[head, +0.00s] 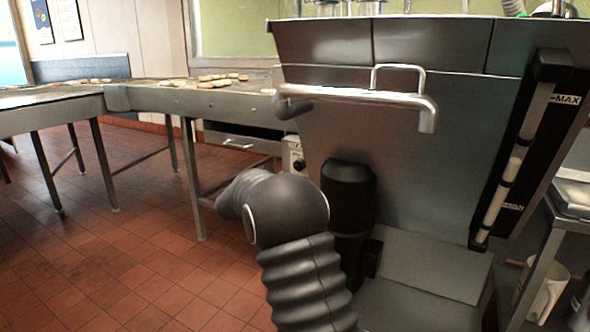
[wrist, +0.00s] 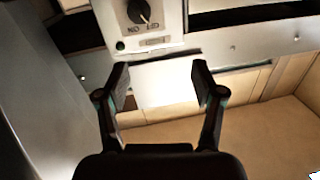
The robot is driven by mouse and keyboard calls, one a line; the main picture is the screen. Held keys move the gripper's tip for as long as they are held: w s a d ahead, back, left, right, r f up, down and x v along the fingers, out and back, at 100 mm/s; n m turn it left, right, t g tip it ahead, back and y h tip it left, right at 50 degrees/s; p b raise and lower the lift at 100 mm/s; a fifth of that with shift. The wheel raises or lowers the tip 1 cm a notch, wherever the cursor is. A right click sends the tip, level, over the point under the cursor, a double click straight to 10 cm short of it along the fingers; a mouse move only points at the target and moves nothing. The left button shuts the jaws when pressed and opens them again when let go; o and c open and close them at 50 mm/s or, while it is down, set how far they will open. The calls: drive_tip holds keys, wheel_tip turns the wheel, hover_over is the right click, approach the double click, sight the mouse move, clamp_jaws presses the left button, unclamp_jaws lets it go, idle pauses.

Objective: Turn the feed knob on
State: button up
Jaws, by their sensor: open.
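The feed knob (wrist: 138,11) is a black round knob on a white control box (wrist: 155,40) at the top of the wrist view. Labels that look like ON and OFF sit upside down below it. A pale mark on the knob points down and right, toward the OFF side. My gripper (wrist: 160,76) is open and empty, its two dark fingers apart below the box in the picture and clear of the knob. In the head view the white control box (head: 294,154) shows small, left of the steel hopper, and my arm hides the gripper.
A large steel hopper machine (head: 440,130) with a bar handle (head: 360,97) fills the right. A conveyor table (head: 150,98) with several biscuits runs left from it on legs. Red tiled floor (head: 110,250) is open at the lower left.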

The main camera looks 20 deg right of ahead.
sight(297, 166)
drive_tip(key=shift+m+g+h, duration=0.6)
drive_tip(key=shift+g+h, duration=0.3)
drive_tip(key=f+x, duration=0.1)
drive_tip(key=x, duration=0.4)
drive_tip(key=f+x, duration=0.1)
drive_tip(key=x, duration=0.4)
drive_tip(key=f+x, duration=0.1)
drive_tip(key=x, duration=0.4)
drive_tip(key=shift+s+d+p, duration=0.3)
drive_tip(key=shift+d, duration=0.1)
drive_tip(key=shift+c, duration=0.3)
drive_tip(key=c, duration=1.1)
